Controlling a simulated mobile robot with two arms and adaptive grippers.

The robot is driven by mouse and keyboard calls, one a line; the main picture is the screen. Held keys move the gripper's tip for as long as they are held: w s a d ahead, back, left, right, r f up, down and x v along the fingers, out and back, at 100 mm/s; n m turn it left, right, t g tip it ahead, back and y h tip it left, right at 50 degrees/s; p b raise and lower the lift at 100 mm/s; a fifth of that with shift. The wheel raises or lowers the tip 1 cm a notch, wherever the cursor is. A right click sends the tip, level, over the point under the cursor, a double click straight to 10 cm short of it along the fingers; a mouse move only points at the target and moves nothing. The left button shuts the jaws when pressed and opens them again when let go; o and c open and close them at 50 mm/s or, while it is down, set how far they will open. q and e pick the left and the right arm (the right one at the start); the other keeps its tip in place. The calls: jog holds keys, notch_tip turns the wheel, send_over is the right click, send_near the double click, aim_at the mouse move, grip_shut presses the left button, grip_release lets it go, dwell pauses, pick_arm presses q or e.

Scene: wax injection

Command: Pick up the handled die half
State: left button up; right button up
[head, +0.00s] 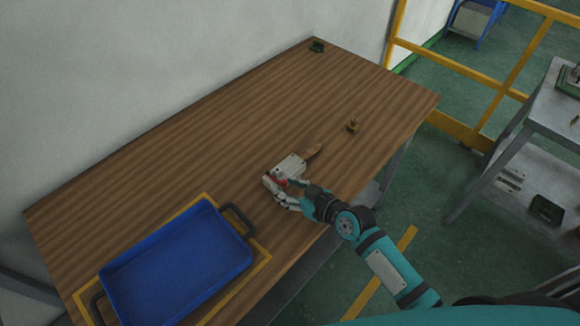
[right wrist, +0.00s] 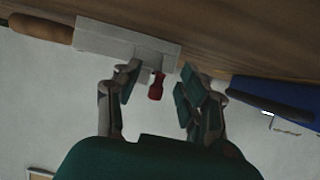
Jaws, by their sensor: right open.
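The handled die half (head: 290,167) is a pale grey metal block with a brown wooden handle (head: 313,150). It lies on the wooden table near its front edge, handle pointing to the back right. My right gripper (head: 280,189) is at the block's end opposite the handle. In the right wrist view the block (right wrist: 105,40) is at the upper left. The open fingers (right wrist: 158,88) are on either side of a small red part (right wrist: 156,86) that sticks out from the block. I cannot tell whether a finger touches the block. My left gripper is not in view.
A blue tray (head: 248,262) with dark handles stands at the table's front left inside a yellow outline. A small brass-coloured part (head: 353,125) stands to the right, and a small dark green object (head: 317,46) at the far corner. The back of the table is clear.

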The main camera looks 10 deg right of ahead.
jog(key=shift+w+f, duration=0.1)
jog(key=shift+w, duration=0.05)
grip_shut()
dwell(0.4)
